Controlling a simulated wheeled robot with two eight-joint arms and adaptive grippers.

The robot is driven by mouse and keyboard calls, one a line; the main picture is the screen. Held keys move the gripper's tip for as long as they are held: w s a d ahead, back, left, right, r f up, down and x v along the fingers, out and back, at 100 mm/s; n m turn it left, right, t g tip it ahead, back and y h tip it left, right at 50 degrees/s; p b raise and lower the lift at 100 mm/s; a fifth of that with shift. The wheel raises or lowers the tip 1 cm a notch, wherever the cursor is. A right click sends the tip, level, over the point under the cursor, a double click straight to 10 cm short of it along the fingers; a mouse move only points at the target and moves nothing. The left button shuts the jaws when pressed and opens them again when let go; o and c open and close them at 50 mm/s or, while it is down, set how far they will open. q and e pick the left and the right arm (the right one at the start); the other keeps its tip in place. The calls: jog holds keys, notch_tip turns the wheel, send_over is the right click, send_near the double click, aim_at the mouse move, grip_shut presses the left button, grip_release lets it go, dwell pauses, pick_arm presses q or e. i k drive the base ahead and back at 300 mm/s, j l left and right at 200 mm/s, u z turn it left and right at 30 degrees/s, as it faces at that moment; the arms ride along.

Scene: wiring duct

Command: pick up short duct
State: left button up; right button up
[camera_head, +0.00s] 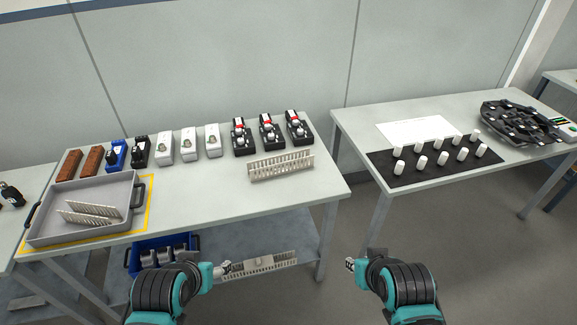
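A pale slotted duct (275,263) shows low in the view, in front of the table's lower shelf. My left gripper (226,269) is at its left end; I cannot tell whether the fingers are closed on it or only overlap it in the picture. Another pale slotted duct (281,166) lies on the right part of the left table. Pale slotted duct walls (92,212) lie in the grey tray at the table's left. My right gripper (351,265) is apart from all ducts, over the floor; its finger opening is too small to tell.
The left table (200,190) has a back row of brown, blue, white and black parts. The grey tray (128,217) sits in a yellow outline. A blue bin (133,262) is below. The right table (357,122) holds a black mat with white cylinders and a dark device.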

aim_at(257, 174)
jog(key=i+j+z, duration=0.2)
jog(key=i+z, duration=0.15)
jog(key=i, duration=0.2)
jog(key=i+j+z, duration=0.35)
jog(key=i, duration=0.2)
